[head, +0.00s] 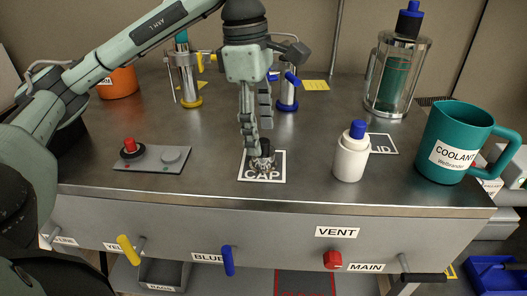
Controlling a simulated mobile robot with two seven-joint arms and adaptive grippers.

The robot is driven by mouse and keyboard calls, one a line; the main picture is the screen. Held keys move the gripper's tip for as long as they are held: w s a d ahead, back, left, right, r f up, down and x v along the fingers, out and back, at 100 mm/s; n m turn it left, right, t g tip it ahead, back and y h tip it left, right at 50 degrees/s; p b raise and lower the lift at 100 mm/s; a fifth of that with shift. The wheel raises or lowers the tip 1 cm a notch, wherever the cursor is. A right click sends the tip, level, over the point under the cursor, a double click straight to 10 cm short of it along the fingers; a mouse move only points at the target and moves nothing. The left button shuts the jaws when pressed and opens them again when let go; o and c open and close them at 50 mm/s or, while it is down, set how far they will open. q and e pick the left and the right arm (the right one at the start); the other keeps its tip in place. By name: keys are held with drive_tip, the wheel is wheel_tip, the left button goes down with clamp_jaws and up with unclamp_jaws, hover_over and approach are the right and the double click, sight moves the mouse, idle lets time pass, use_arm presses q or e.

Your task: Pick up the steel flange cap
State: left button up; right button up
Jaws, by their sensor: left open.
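The steel flange cap (263,163) is a small shiny metal piece with a dark upper part. It sits upright on a white card marked CAP (277,179) near the front middle of the steel bench. My left gripper (257,137) reaches in from the upper left and points down, just above the cap. Its fingers are open and partly overlap the cap's top in this view, so I cannot tell whether they touch it. My right gripper is not in view.
A white bottle with a blue lid (351,155) and a teal COOLANT mug (453,148) stand to the right. A red-button box (152,158) lies left. A glass cylinder (397,75) and clamped metal posts (187,79) stand behind.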

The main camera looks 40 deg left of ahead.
sight(262, 140)
use_arm(q)
drive_tip(key=f, duration=0.4)
drive_tip(key=shift+w+d, duration=0.1)
drive_tip(key=shift+d, duration=0.1)
drive_tip(key=shift+f, duration=0.55)
drive_tip(key=shift+w+d, duration=0.1)
drive_tip(key=c, duration=1.3)
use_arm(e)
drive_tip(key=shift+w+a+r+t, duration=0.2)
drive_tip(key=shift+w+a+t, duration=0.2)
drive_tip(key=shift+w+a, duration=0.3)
